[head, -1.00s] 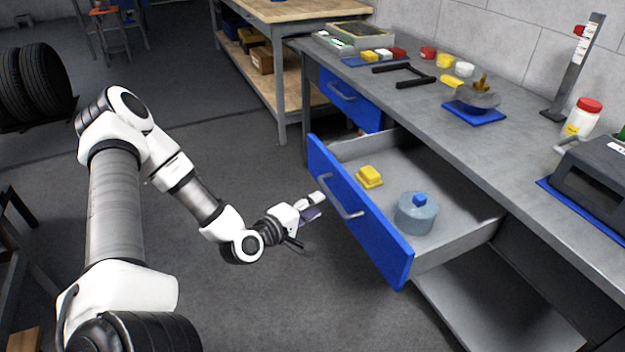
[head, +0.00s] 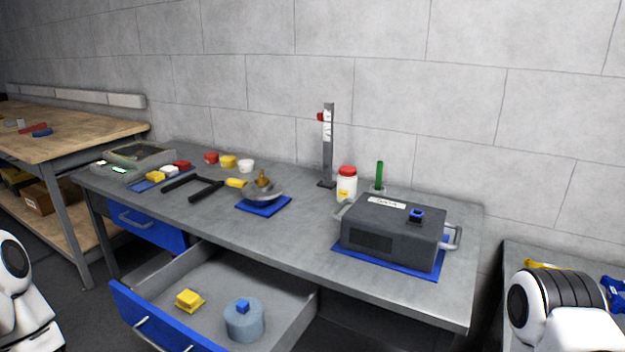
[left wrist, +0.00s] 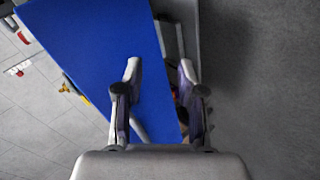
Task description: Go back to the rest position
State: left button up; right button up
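My left gripper (left wrist: 159,78) shows in the left wrist view with its two fingers apart and nothing seen between the tips. The blue front of the open drawer (left wrist: 95,50) lies beyond the fingers there. In the head view the left gripper is out of frame; only white parts of my left arm show at the left edge. My right gripper is not in view; only white and dark links of my right arm show at the lower right. The drawer (head: 160,318) stands pulled out, holding a yellow block (head: 189,300) and a grey-blue cylinder with a blue knob (head: 244,322).
The grey workbench (head: 300,240) carries a dark box with handles (head: 392,232) on a blue mat, a red-lidded jar (head: 346,185), an upright gauge (head: 328,145), a bowl (head: 263,192) and a black frame (head: 193,187). A wooden bench (head: 70,140) stands at left.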

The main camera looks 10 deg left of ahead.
pick_arm(q)
jog(key=s+d+f+m+g+y, duration=0.1)
jog(key=s+f+m+g, duration=0.1)
jog(key=s, duration=0.4)
jog(key=s+d+f+m+g+y+p, duration=0.1)
jog(key=s+d+f+m+g, duration=0.1)
jog(key=s+m+g, duration=0.2)
jog(key=s+d+f+m+g+y+p, duration=0.1)
jog(key=s+m+g, duration=0.3)
jog(key=s, duration=0.5)
jog(key=shift+s+d+f, duration=0.25)
jog(key=shift+s+f, duration=0.05)
jog(key=shift+f, duration=0.3)
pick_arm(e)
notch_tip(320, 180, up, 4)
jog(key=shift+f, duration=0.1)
